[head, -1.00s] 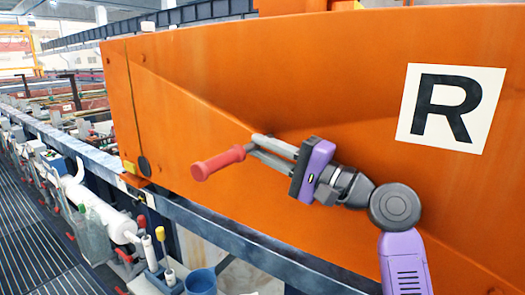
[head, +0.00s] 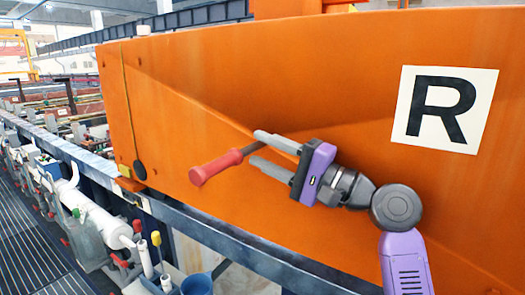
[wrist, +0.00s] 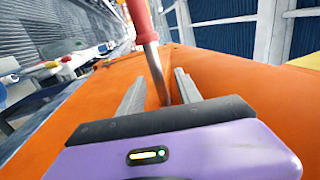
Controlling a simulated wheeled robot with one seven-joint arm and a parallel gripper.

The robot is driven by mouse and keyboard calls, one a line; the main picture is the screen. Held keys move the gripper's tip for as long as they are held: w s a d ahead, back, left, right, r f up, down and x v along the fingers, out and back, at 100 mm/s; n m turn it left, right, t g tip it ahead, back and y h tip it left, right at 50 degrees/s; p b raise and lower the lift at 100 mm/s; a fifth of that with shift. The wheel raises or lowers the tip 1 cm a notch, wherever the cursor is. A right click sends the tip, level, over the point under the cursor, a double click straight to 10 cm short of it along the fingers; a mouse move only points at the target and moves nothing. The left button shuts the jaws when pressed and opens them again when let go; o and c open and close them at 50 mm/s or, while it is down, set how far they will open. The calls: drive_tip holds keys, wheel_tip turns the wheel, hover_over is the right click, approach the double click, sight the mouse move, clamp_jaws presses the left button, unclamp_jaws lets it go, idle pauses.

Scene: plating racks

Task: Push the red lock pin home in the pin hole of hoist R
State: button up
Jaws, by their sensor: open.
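The red lock pin (head: 215,166) has a red handle and a thin grey shaft. In the head view its handle points left and slightly down, and its shaft runs right, between my fingers. My gripper (head: 258,148) is open, with one finger above the shaft and one below it. In the wrist view the pin (wrist: 141,22) passes between the spread fingers of my gripper (wrist: 160,76), with gaps beside the shaft. Hoist R is the large orange body (head: 330,70) behind them, with a white R plate (head: 444,108). The pin hole is not distinguishable, so I cannot tell how the shaft's far end sits.
A dark blue rail (head: 220,238) runs below the orange body. Several white pipes (head: 100,215), valves and a blue bucket (head: 197,284) stand at lower left. A grated walkway (head: 30,235) lies at far left.

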drive_tip(key=b+v, duration=0.1)
drive_tip(key=v, duration=0.6)
drive_tip(key=shift+d+b, duration=0.15)
drive_tip(key=shift+b, duration=0.15)
drive_tip(key=shift+c, duration=0.4)
